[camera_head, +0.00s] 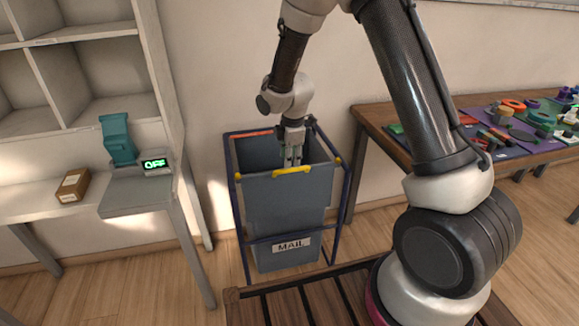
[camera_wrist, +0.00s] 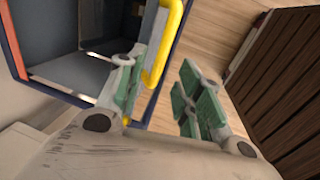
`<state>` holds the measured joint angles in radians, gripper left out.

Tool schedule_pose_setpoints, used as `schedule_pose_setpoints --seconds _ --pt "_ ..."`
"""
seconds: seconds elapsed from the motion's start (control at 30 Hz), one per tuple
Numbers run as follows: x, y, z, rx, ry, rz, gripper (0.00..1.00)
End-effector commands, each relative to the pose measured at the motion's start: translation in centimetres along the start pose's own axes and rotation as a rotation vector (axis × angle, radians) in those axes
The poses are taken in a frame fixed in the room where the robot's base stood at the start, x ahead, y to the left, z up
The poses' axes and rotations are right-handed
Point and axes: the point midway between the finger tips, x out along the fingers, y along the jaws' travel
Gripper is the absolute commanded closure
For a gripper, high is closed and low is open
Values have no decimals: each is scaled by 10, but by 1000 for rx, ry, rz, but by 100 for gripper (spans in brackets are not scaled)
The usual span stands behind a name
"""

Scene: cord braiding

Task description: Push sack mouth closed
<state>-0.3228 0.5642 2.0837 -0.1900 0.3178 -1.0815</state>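The grey sack (camera_head: 283,212) with a "MAIL" label hangs in a dark blue frame. Its mouth is open, and its dark inside shows in both views. A yellow handle (camera_head: 292,170) is on its front rim; the handle also shows in the wrist view (camera_wrist: 165,48). My gripper (camera_head: 293,162) points down at the mouth, close behind the front rim in the head view. In the wrist view my gripper (camera_wrist: 157,70) has its green-padded fingers spread with nothing clearly held. One finger overlaps the handle side; the other shows against the floor. Contact with the rim cannot be told.
A desk with shelves (camera_head: 140,190) stands at the left, holding a teal device (camera_head: 118,138), an "OFF" display (camera_head: 156,166) and a small brown box (camera_head: 72,186). A wooden table (camera_head: 372,118) with colourful parts is at the right. Wall is behind the sack.

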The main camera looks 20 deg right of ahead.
Motion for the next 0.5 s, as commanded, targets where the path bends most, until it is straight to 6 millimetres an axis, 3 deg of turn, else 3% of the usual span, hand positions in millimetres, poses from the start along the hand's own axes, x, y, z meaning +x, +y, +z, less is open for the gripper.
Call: schedule_pose_setpoints --seconds 0.2,0.5 --pt "35 -1 1 2 -1 -3 65" --pt "47 0 0 3 0 0 65"
